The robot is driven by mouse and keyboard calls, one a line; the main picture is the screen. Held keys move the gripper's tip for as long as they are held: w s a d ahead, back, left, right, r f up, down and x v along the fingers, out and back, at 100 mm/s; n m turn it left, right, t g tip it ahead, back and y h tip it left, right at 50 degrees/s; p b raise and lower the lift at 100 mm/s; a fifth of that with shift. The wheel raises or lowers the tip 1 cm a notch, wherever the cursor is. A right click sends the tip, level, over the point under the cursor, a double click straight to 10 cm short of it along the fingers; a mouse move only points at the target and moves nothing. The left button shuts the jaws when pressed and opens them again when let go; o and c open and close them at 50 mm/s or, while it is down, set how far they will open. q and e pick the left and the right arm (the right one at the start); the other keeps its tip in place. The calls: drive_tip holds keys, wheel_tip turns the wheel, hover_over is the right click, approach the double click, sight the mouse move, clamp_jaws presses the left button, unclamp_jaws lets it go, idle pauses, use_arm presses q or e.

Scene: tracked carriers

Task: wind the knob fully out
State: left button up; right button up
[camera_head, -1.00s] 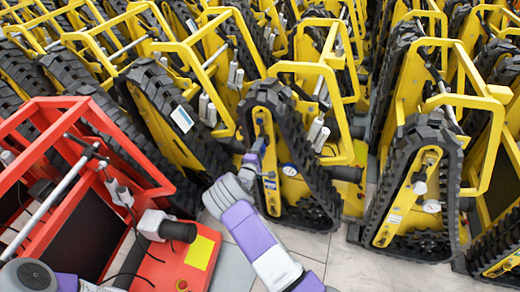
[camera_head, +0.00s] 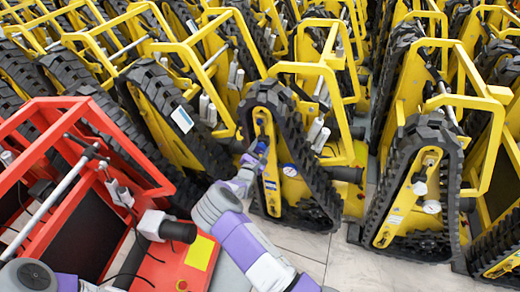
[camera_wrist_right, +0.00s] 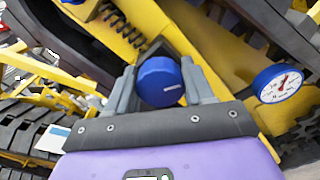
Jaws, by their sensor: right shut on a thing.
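The knob (camera_wrist_right: 160,82) is a round blue cap on the yellow side plate of a tracked carrier (camera_head: 268,190), and in the head view the small blue knob (camera_head: 262,147) shows at the tip of my right gripper (camera_head: 254,157). In the right wrist view my right gripper (camera_wrist_right: 160,92) has one grey finger on each side of the knob and is shut on it. The knob's shaft and thread are hidden behind its cap. My left gripper is out of view.
A blue-rimmed gauge (camera_wrist_right: 280,84) sits right of the knob on the same carrier. Black rubber tracks frame the plate. A red machine (camera_head: 150,262) stands at the left. Other yellow carriers (camera_head: 430,190) crowd around. Pale floor (camera_head: 345,262) is free in front.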

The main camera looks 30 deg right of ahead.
drive_tip(key=shift+n, duration=1.2)
drive_tip(key=o, duration=1)
drive_tip(key=shift+r, duration=0.1)
drive_tip(key=p+v, duration=0.2)
drive_tip(key=v, duration=0.5)
drive_tip(key=shift+s+a, duration=0.2)
